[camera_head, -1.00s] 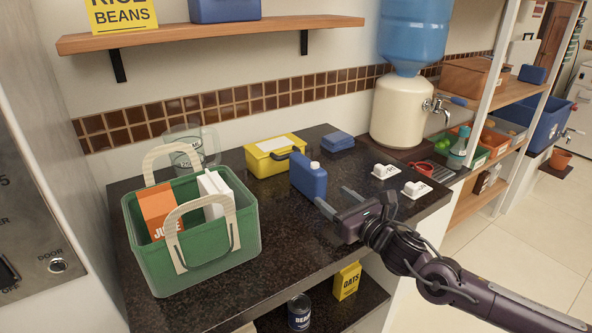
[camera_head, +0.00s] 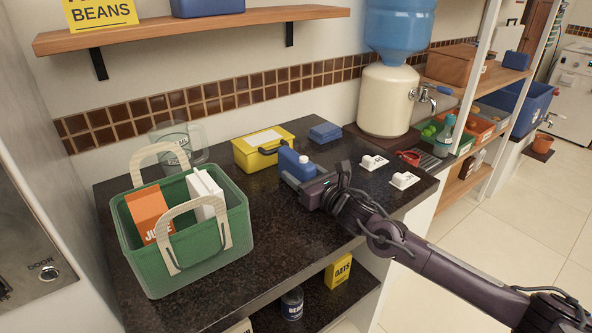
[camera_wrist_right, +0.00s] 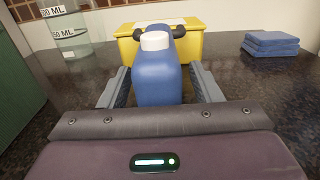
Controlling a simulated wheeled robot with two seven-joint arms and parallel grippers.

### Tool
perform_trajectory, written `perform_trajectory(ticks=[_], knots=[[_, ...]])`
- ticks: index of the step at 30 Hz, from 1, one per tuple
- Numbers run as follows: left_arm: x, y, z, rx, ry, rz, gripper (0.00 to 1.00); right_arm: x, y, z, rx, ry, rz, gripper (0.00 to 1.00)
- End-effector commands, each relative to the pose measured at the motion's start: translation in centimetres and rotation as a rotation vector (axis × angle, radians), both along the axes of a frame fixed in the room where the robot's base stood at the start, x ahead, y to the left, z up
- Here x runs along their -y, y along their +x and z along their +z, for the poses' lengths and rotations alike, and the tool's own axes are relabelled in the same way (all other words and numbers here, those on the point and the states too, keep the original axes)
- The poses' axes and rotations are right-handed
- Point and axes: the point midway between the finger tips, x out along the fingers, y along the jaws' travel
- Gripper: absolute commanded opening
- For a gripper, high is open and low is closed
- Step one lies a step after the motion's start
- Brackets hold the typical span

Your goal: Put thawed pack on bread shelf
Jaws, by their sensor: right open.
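A blue pack (camera_head: 290,162) with a white cap stands upright on the dark counter, in front of a yellow box. It also shows large in the right wrist view (camera_wrist_right: 158,82). My right gripper (camera_head: 304,188) is low over the counter at the pack. In the wrist view its two fingers (camera_wrist_right: 158,88) are open, one on each side of the pack. In the head view the gripper hides the pack's lower part. A wooden wall shelf (camera_head: 200,30) with a yellow beans sign and a blue box is above. No visible label marks a bread shelf. My left gripper is not in view.
A green bag (camera_head: 195,262) with cartons stands at left. The yellow box (camera_head: 250,158), folded blue cloth (camera_head: 325,132), two white blocks and a water dispenser (camera_head: 385,100) are on the counter. A shelf rack with bins stands at right. Cans and boxes sit below.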

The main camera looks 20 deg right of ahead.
Motion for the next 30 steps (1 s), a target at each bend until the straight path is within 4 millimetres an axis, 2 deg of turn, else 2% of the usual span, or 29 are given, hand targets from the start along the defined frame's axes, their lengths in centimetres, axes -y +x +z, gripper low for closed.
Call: perform_trajectory(ticks=[4,17,26,30], knots=[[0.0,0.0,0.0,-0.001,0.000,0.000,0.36,0.0,0.0,0.0,0.000,0.000,0.000,0.56],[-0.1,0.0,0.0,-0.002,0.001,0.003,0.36,0.0,-0.1,0.0,0.000,0.000,0.000,0.00],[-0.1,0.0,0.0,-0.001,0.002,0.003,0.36,0.0,0.0,0.4,0.005,0.002,0.000,0.00],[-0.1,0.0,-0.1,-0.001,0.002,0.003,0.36,0.1,0.0,1.3,0.007,0.001,0.000,0.00]])
